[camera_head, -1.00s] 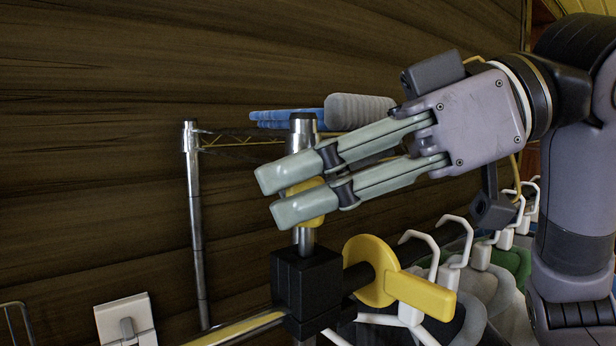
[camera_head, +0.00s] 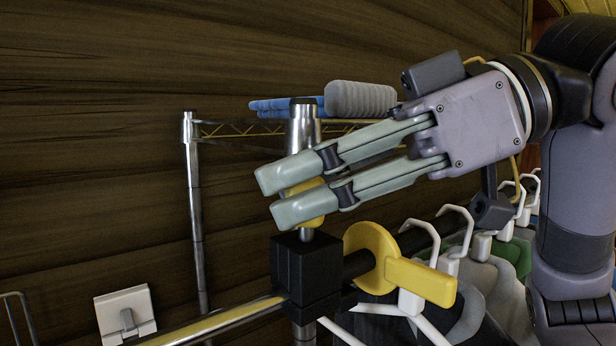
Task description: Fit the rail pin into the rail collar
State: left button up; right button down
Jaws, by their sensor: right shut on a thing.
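My right gripper (camera_head: 298,193) is shut on the rail pin (camera_head: 312,219), whose yellow part shows between and beside the fingers. A short grey metal length (camera_head: 306,235) shows below it, at the top of a black block (camera_head: 304,270). This block appears to be the rail collar. I cannot tell whether the tip is inside the block or only in front of its top. The fingers hide most of the pin, and the block's opening is not visible. My left gripper is not in view.
A yellow disc with a flat handle (camera_head: 421,281) is right of the block, on a dark bar carrying white hangers (camera_head: 456,240). A metal rail (camera_head: 215,324) runs left from the block. A wire shelf with folded towels (camera_head: 360,99) stands behind. A white wall plate (camera_head: 124,314) is lower left.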

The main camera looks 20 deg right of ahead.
jog(key=shift+f, duration=0.6)
dwell(0.7)
jog(key=shift+f, duration=0.3)
dwell(0.7)
jog(key=c, duration=1.4)
grip_release()
jog(key=shift+o, duration=0.4)
jog(key=shift+s+a+r, duration=0.1)
jog(key=shift+s+r, duration=0.05)
jog(key=shift+s, duration=0.05)
jog(key=shift+w, duration=0.15)
jog(key=o, duration=0.5)
jog(key=shift+r, duration=0.1)
jog(key=shift+c, duration=0.2)
